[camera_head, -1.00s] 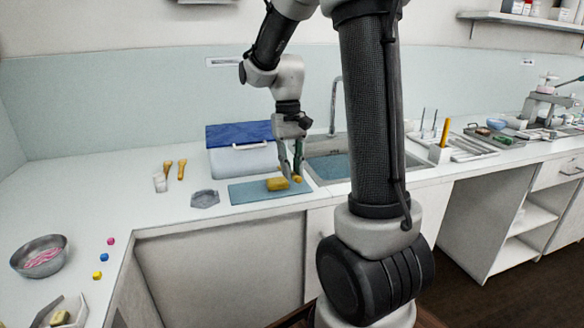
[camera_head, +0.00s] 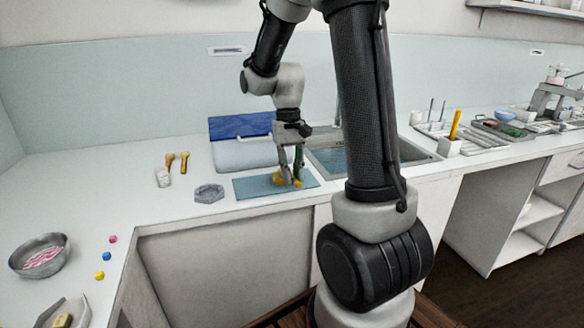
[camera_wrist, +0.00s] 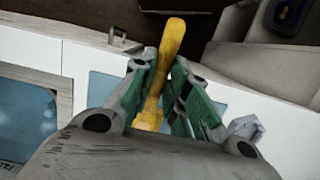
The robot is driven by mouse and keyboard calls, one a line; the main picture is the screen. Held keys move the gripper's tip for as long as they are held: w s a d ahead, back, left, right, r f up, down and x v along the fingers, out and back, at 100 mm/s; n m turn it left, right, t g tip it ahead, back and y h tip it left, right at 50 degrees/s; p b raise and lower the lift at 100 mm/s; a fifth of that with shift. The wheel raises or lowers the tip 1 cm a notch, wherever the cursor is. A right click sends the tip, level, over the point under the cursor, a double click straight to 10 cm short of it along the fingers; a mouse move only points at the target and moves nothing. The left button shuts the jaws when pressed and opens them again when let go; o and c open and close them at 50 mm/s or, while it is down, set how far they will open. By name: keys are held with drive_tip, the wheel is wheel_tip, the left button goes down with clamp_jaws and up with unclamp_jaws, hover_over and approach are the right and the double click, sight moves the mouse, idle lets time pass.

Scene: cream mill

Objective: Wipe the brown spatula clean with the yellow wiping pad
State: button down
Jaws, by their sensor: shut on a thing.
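My gripper (camera_head: 291,182) is low over the blue mat (camera_head: 247,190) and shut on a yellow-brown spatula (camera_wrist: 172,45). In the wrist view the spatula runs between the green-padded fingers (camera_wrist: 160,78), with its wide end pointing away from the palm. In the head view only a small orange part of it (camera_head: 297,183) shows by the fingertips. The yellow wiping pad (camera_head: 278,178) is on the mat, just left of the fingertips. I cannot tell whether the spatula touches it. The pad cannot be made out in the wrist view.
A blue-lidded white box (camera_head: 245,154) stands behind the mat, and the sink (camera_head: 385,150) is to the right. A grey faceted dish (camera_head: 209,193) is left of the mat. Two wooden-coloured tools (camera_head: 184,161) and a metal bowl (camera_head: 40,256) are farther left.

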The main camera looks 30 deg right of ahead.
drive_tip(key=shift+f, duration=0.5)
idle(1.3)
drive_tip(key=shift+s+a, duration=0.2)
drive_tip(key=shift+s, duration=0.55)
drive_tip(key=shift+w+d, duration=0.2)
drive_tip(key=shift+w, duration=0.5)
drive_tip(key=shift+s, duration=0.1)
drive_tip(key=shift+s+a, duration=0.2)
drive_tip(key=shift+s, duration=0.4)
idle(0.4)
drive_tip(key=shift+w, duration=0.15)
drive_tip(key=shift+w+d, duration=0.2)
drive_tip(key=shift+w, duration=0.4)
